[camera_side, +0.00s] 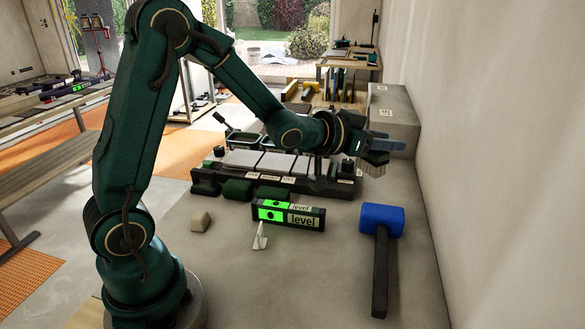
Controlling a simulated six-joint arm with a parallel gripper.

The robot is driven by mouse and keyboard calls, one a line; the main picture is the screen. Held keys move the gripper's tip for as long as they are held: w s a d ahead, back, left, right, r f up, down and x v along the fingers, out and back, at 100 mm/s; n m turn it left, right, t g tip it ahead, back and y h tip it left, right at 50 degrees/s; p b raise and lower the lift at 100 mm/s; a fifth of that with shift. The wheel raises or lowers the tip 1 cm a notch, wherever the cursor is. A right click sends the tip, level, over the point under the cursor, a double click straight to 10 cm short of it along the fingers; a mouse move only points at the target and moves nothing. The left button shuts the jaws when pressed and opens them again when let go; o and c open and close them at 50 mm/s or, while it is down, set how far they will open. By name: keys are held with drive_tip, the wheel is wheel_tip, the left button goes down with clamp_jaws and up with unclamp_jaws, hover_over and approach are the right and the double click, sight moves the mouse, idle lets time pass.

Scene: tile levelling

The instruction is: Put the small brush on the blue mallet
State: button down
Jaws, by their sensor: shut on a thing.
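My gripper (366,147) is at the upper right of the bench, in front of a grey block. It is shut on the small brush (380,146), which shows a blue-grey body with paler bristles below. The brush is held in the air, apart from the mallet. The blue mallet (382,219) lies on the bench at the right, its blue head toward the back and its black handle (380,275) pointing to the front. The brush is above and behind the mallet head in the picture. The fingertips are small and partly hidden by the brush.
A level with a green display (289,214) stands left of the mallet. A white wedge-like piece (260,237) and a beige block (200,221) lie nearby. A dark rack with grey tiles (276,163) is behind. A wall (480,150) borders the right. Bench front is clear.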

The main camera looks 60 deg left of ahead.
drive_tip(key=s+d+m+h, duration=0.1)
drive_tip(key=m+h, duration=0.1)
drive_tip(key=shift+s+d+r+h, duration=0.1)
drive_tip(key=shift+s+d+h, duration=0.1)
drive_tip(key=shift+h, duration=0.1)
drive_tip(key=s+m+h, duration=0.1)
drive_tip(key=s+a+f+m+g+h, duration=0.1)
drive_tip(key=shift+s+a+h, duration=0.25)
drive_tip(key=shift+s+h, duration=0.05)
drive_tip(key=shift+s, duration=0.05)
drive_tip(key=shift+w+d+f, duration=0.55)
drive_tip(key=shift+d+f, duration=0.75)
drive_tip(key=shift+f, duration=0.45)
drive_tip(key=shift+w+d+f, duration=0.55)
drive_tip(key=shift+d+f, duration=0.8)
drive_tip(key=shift+f, duration=0.4)
drive_tip(key=shift+w+d+f, duration=0.55)
drive_tip(key=shift+d+f, duration=0.75)
drive_tip(key=shift+f, duration=0.45)
drive_tip(key=shift+f, duration=0.2)
drive_tip(key=shift+c, duration=2.4)
unclamp_jaws()
